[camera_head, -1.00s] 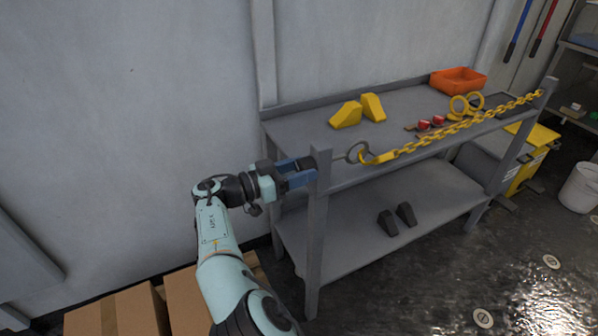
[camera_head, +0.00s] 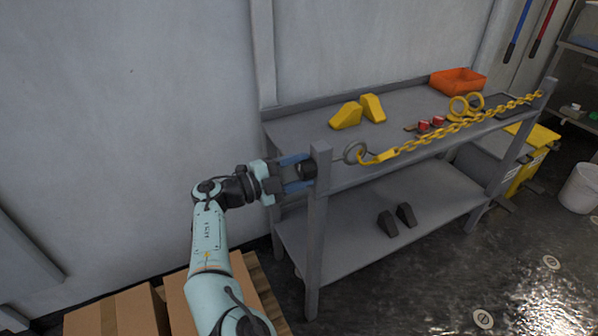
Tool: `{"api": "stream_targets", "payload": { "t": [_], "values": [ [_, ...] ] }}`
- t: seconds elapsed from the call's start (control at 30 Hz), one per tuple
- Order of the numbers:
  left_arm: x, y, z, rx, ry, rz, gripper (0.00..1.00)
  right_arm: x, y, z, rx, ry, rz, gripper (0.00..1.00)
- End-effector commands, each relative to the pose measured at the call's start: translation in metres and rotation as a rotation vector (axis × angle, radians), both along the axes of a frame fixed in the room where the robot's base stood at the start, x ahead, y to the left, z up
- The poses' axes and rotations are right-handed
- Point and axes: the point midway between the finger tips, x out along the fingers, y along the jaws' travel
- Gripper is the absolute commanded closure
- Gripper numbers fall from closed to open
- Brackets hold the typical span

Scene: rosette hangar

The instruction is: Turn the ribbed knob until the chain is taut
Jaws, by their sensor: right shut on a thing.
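The dark ribbed knob (camera_head: 307,171) sits on the left side of the bench's near-left post (camera_head: 319,220). My right gripper (camera_head: 303,172) reaches it from the left and is shut on it, one blue finger above and one below. On the post's other side, a rod ends in a grey ring (camera_head: 354,152). A yellow hook joins that ring to the yellow chain (camera_head: 455,128). The chain runs to the far-right post (camera_head: 546,95), close to straight with a slight sag. My left gripper is not in view.
The grey bench (camera_head: 400,150) holds yellow wedges (camera_head: 346,115), red shackles (camera_head: 430,124), yellow rings (camera_head: 458,106) and an orange bin (camera_head: 458,81). Black wedges (camera_head: 388,223) lie on the lower shelf. Cardboard boxes (camera_head: 120,312) stand below my arm. A white bucket (camera_head: 580,187) stands right.

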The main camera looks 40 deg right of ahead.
Motion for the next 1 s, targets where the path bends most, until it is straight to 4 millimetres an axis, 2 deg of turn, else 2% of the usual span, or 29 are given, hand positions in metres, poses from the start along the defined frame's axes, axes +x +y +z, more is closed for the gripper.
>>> {"api": "stream_targets", "payload": {
  "t": [0.17,0.33,0.73,1.0],
  "values": [
    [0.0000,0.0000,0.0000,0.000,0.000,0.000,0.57,0.0005,0.0007,0.0001,-0.007,-0.020,0.001,0.91],
    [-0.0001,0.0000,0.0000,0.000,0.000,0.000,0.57,0.0006,0.0010,0.0000,-0.082,-0.243,0.001,0.91],
    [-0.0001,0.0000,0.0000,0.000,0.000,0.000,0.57,-0.0008,-0.0002,0.0006,-0.171,-0.500,-0.004,0.91],
    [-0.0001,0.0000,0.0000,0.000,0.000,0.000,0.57,0.0002,0.0004,0.0000,-0.181,-0.568,0.000,0.91]
  ]
}}
